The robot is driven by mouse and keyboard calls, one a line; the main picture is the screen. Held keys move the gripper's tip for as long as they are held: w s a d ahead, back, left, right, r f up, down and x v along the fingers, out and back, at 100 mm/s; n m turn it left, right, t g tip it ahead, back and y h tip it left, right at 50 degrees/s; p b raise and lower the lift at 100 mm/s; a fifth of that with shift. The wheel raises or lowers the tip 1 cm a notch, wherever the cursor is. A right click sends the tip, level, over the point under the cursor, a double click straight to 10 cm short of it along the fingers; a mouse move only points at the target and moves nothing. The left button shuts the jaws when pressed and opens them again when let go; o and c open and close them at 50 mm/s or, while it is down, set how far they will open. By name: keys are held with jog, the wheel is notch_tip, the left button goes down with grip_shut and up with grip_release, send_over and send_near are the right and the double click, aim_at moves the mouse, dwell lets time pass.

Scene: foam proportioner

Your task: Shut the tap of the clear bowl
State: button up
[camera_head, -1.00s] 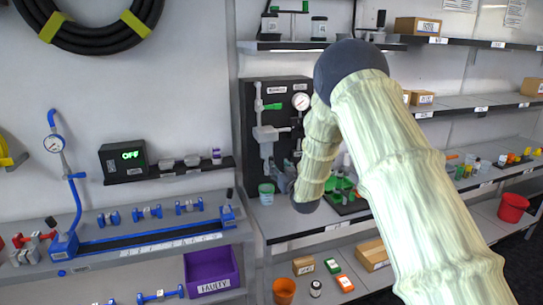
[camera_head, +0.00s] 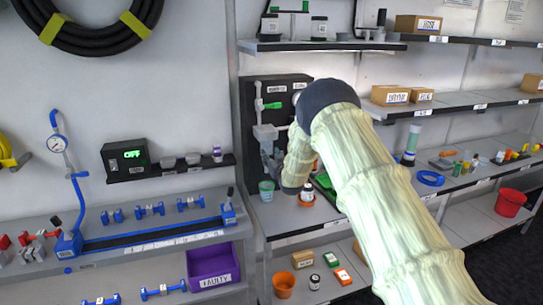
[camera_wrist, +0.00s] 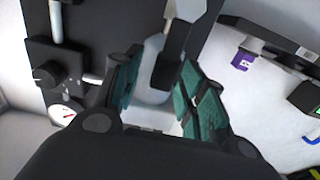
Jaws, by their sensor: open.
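The clear bowl (camera_head: 265,133) is a pale grey body on a black panel, under a white pipe with a green handle (camera_head: 273,106). In the wrist view my gripper (camera_wrist: 160,80) is open, with teal pads on both fingers. A dark lever-like piece (camera_wrist: 175,55), which looks like the tap, lies between the fingers, apart from the right pad. A pale translucent part (camera_wrist: 190,9) shows above it. Whether the left pad touches anything is unclear.
A dark knob (camera_wrist: 47,73) and a gauge (camera_wrist: 62,113) are left of the fingers in the wrist view.

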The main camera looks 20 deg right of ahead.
grip_shut()
